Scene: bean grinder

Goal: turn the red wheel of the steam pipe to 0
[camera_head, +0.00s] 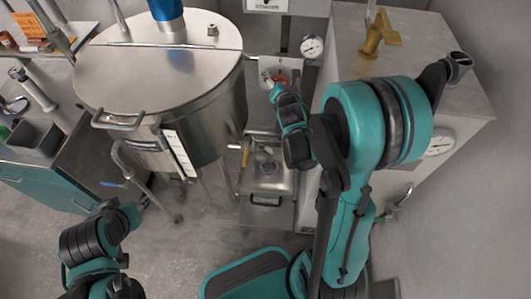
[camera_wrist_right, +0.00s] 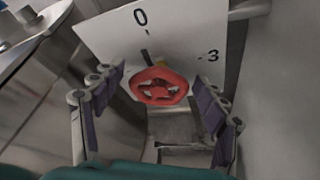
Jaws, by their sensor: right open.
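The red wheel (camera_wrist_right: 160,87) is a small spoked handwheel in front of a white plate (camera_wrist_right: 185,30) marked 0 at the top and 3 at the right. A dark bar shows on the plate between the wheel and the 0. In the head view the wheel (camera_head: 277,79) is partly covered by my right gripper (camera_head: 272,90). In the right wrist view my right gripper (camera_wrist_right: 158,108) is open, with one finger on each side of the wheel and gaps between. My left arm is at the lower left of the head view; its gripper (camera_head: 142,203) is small and unclear.
A large steel tank (camera_head: 190,105) stands left of the wheel. A pressure gauge (camera_head: 312,46) is just right of the plate, and a grey cabinet (camera_head: 455,95) with a brass fitting (camera_head: 377,35) is further right. A steel box (camera_head: 268,180) sits below. Floor shows between the tank and my left arm.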

